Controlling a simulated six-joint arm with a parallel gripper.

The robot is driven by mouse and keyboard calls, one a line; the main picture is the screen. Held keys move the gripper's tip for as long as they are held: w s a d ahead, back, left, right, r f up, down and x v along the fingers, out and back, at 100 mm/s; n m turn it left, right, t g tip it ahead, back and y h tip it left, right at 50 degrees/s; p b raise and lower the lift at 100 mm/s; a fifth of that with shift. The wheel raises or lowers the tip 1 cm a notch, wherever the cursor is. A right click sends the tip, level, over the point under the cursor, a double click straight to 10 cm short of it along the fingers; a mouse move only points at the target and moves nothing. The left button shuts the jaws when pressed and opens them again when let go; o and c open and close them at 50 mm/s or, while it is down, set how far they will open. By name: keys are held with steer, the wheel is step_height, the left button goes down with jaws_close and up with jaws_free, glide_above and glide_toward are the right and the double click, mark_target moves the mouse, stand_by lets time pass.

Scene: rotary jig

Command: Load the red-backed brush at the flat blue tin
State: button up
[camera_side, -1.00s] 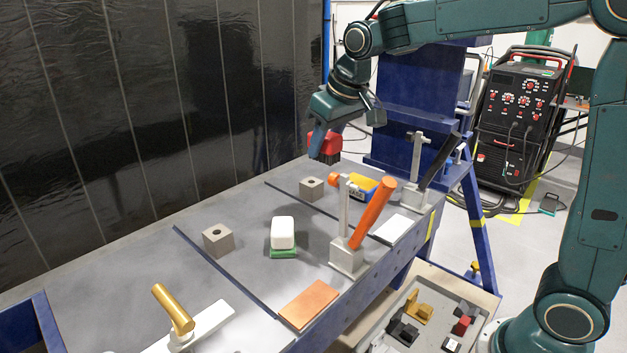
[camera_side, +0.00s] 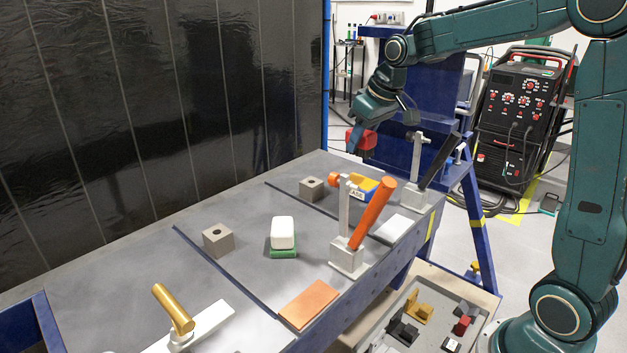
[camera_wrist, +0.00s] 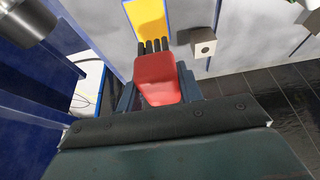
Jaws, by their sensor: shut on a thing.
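The red-backed brush (camera_side: 362,142) is between the fingers of my gripper (camera_side: 357,138), held in the air above the far end of the bench. In the wrist view its red back (camera_wrist: 158,78) is between the shut fingers (camera_wrist: 158,90), with several dark bristle tufts at its far end. The flat blue tin (camera_side: 369,185), with a yellow top, lies on the bench below, partly hidden by the orange-handled clamp. In the wrist view a yellow surface (camera_wrist: 148,18) shows just beyond the bristles; a visible gap to the brush cannot be judged there.
The orange-handled clamp (camera_side: 372,215) stands in front of the tin, and a black-handled clamp (camera_side: 438,160) stands to its right. A grey holed block (camera_side: 311,188) is left of the tin. A white-and-green block (camera_side: 282,235) and a copper plate (camera_side: 309,304) lie nearer.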

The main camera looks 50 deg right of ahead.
steer(key=shift+s+d+f, duration=0.1)
steer(key=shift+d, duration=0.25)
steer(key=shift+f, duration=0.1)
steer(key=shift+f, duration=2.9)
steer(key=shift+f, duration=0.55)
steer(key=shift+r, duration=0.15)
steer(key=shift+r, duration=3.4)
steer(key=shift+a, duration=0.1)
